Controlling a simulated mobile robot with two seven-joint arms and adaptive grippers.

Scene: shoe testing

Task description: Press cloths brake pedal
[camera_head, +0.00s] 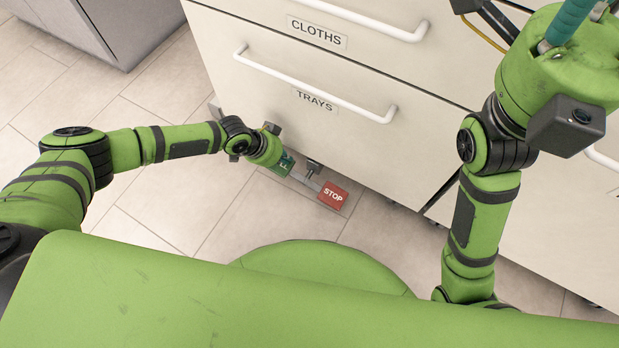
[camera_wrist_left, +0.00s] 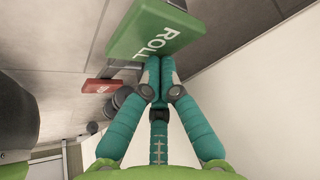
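Two pedals sit low at the foot of the drawer cabinet. The red pedal (camera_head: 333,195) reads STOP, and the green pedal (camera_head: 285,165) is just left of it. In the left wrist view the green pedal (camera_wrist_left: 155,30) reads ROLL, and the red pedal (camera_wrist_left: 103,86) is partly seen at left. My left gripper (camera_wrist_left: 160,72) has its teal fingers together with nothing between them. Its tips are at the green pedal's edge; contact is unclear. The red pedal is apart from it. My right gripper (camera_head: 570,22) is raised at top right, cut off by the picture's edge.
The cabinet has a drawer labelled CLOTHS (camera_head: 319,32) above one labelled TRAYS (camera_head: 317,99), each with a white bar handle. Both look shut. A grey cabinet (camera_head: 75,25) stands at upper left. The tiled floor (camera_head: 190,225) before the pedals is clear.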

